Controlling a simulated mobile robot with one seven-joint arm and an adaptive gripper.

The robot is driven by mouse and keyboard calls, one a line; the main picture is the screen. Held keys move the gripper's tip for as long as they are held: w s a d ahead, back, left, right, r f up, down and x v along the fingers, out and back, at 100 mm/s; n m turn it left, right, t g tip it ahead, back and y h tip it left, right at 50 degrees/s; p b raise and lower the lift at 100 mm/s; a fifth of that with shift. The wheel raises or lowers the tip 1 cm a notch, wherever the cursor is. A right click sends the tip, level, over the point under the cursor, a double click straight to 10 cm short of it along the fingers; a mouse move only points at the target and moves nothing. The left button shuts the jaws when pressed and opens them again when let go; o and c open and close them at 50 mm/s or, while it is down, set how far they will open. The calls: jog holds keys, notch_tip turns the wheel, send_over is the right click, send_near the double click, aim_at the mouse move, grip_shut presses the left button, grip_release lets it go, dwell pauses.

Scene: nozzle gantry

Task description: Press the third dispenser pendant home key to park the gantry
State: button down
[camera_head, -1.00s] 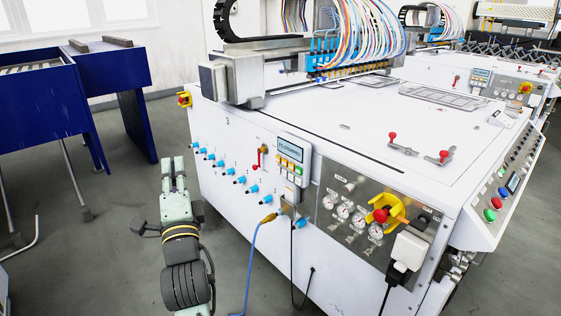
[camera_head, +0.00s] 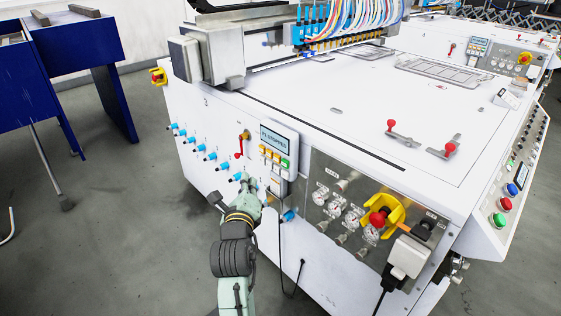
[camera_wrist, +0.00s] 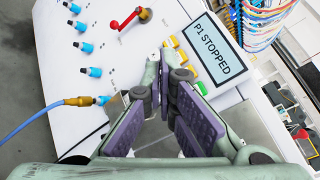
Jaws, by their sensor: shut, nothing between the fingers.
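The pendant (camera_head: 276,144) hangs on the white machine's front, beside a panel marked 3. In the wrist view its screen (camera_wrist: 213,48) reads "P1 STOPPED", with yellow keys (camera_wrist: 182,55) and a green key (camera_wrist: 198,88) beside it. Key labels are too small to read, so I cannot tell which is home. My gripper (camera_head: 252,188) is just below and left of the pendant. In the wrist view my gripper (camera_wrist: 165,70) is shut and empty, its fingertips near the yellow keys and apparently apart from them. The fingers hide the pendant's lower part.
A red-handled valve (camera_head: 243,144) sits left of the pendant. Blue fittings (camera_head: 210,156) line the front, and a blue hose (camera_wrist: 30,122) runs to one. A gauge panel with a yellow-and-red switch (camera_head: 379,217) is to the right. Open floor lies left.

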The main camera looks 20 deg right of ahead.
aim_at(285, 163)
jog(key=w+d+p, duration=0.2)
jog(key=w+d, duration=0.1)
jog(key=d, duration=0.5)
jog(key=shift+p, duration=0.4)
jog(key=shift+d, duration=0.2)
dwell(1.2)
jog(key=shift+w+d, duration=0.1)
jog(key=shift+d, duration=0.2)
